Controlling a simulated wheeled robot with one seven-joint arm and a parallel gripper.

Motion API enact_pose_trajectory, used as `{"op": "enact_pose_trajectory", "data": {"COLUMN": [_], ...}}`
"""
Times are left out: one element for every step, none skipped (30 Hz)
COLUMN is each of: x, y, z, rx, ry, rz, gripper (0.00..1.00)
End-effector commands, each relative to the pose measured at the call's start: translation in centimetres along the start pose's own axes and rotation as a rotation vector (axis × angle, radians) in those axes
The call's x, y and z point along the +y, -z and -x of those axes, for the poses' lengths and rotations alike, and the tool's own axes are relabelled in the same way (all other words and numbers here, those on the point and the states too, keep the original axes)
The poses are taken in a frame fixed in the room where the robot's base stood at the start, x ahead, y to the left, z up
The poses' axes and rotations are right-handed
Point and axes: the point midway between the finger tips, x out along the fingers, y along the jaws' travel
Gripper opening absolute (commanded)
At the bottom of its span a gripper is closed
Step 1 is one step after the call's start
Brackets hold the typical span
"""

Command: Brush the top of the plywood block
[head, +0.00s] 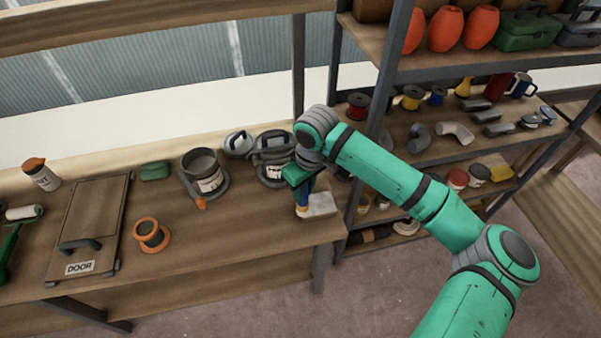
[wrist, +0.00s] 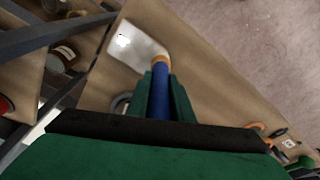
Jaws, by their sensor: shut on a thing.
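My gripper (head: 301,183) is shut on the blue handle of a brush (head: 303,198), which points down at the right end of the workbench. In the wrist view my gripper (wrist: 161,92) has its green fingers on both sides of the blue handle, and the brush (wrist: 160,62) shows an orange-tan band at its far end. A pale, flat block (head: 321,205), apparently the plywood block, lies on the bench by the brush tip. The block (wrist: 136,48) is also in the wrist view, beyond the brush. Whether the bristles touch it cannot be told.
A dark shelf post (head: 386,80) and loaded shelves stand close on the right. The bench front between spool and block is clear.

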Motion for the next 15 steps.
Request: {"op": "enact_pose_trajectory", "data": {"x": [-0.4, -0.4, -0.4, -0.4, -0.4, -0.5, -0.5, -0.5, -0.6, -0.6, -0.6, -0.7, -0.8, -0.8, -0.8], "y": [0.3, 0.4, 0.4, 0.6, 0.7, 0.7, 0.8, 0.8, 0.9, 1.0, 1.0, 1.1, 1.2, 1.3, 1.4], "z": [-0.1, 0.1, 0.4, 1.2, 1.9, 2.2, 2.5, 2.7, 3.0, 3.3, 3.6, 4.0, 4.2, 4.5, 4.8], "rx": [0.000, 0.000, 0.001, 0.003, 0.003, 0.001, 0.001, 0.001, 0.001, 0.001, 0.001, 0.001, 0.001, 0.001, 0.001], "ry": [0.001, 0.000, 0.000, -0.002, -0.002, 0.000, 0.000, 0.000, 0.001, 0.001, 0.001, 0.001, 0.002, 0.002, 0.002], "rz": [0.002, 0.001, 0.002, 0.003, 0.005, 0.005, 0.005, 0.005, 0.006, 0.007, 0.007, 0.008, 0.009, 0.011, 0.012], "gripper": [0.00, 0.00, 0.00, 0.00, 0.00, 0.00, 0.00, 0.00, 0.00, 0.00, 0.00, 0.00, 0.00, 0.00, 0.00]}}
